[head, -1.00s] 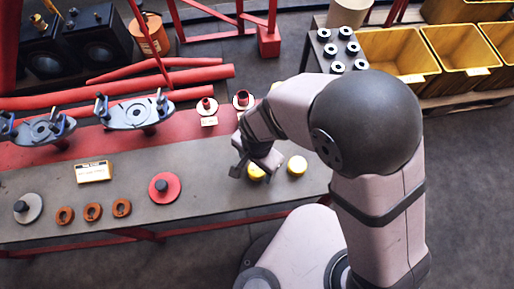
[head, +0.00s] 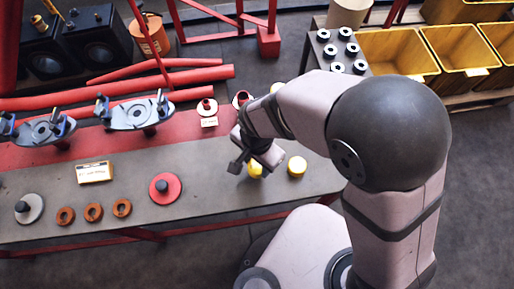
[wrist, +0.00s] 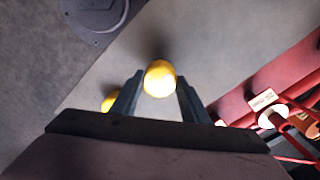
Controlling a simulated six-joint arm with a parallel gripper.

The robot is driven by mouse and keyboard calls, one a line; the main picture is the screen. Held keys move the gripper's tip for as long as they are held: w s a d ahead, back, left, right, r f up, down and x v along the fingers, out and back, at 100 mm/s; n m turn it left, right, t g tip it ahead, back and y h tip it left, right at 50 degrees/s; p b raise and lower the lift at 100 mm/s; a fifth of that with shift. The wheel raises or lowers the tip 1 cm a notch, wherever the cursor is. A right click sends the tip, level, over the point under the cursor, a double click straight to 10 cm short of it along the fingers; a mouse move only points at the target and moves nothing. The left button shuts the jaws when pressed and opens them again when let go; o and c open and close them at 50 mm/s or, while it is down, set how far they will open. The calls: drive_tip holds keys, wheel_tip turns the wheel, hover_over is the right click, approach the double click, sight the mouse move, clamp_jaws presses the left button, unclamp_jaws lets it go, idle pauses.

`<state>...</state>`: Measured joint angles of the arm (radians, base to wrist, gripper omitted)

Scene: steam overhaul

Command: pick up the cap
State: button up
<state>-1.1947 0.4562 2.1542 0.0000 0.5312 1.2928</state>
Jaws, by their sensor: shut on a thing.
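Two yellow caps are at the grey bench's front right. My gripper (head: 254,166) is shut on the left cap (head: 255,171), partly hidden by the fingers in the head view. In the wrist view this cap (wrist: 159,78) sits between the fingertips of my gripper (wrist: 158,92), with a dark shadow beside it. I cannot tell clearly whether it is clear of the bench. The other yellow cap (head: 297,166) stands free to the right; in the wrist view it (wrist: 108,102) shows partly behind the left finger.
On the bench (head: 215,172) are a red disc with a dark knob (head: 165,187), several copper-coloured rings (head: 93,211), a grey disc (head: 29,208) and a label plate (head: 94,172). Clamp fixtures (head: 137,112) stand behind. Yellow bins (head: 398,57) are at the back right.

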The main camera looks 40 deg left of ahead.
sight(257, 165)
wheel_tip(257, 165, up, 7)
drive_tip(key=shift+p, duration=0.4)
drive_tip(key=w+d+m, duration=0.7)
drive_tip(key=w+d, duration=0.7)
drive_tip(key=w, duration=0.4)
drive_tip(key=w+d+r+n, duration=0.3)
drive_tip(key=w+d+n, duration=0.1)
drive_tip(key=d, duration=0.5)
drive_tip(key=w+d+r+n, duration=0.3)
drive_tip(key=d+n, duration=0.1)
drive_tip(key=d, duration=0.5)
drive_tip(key=shift+w, duration=0.35)
drive_tip(key=shift+d, duration=0.1)
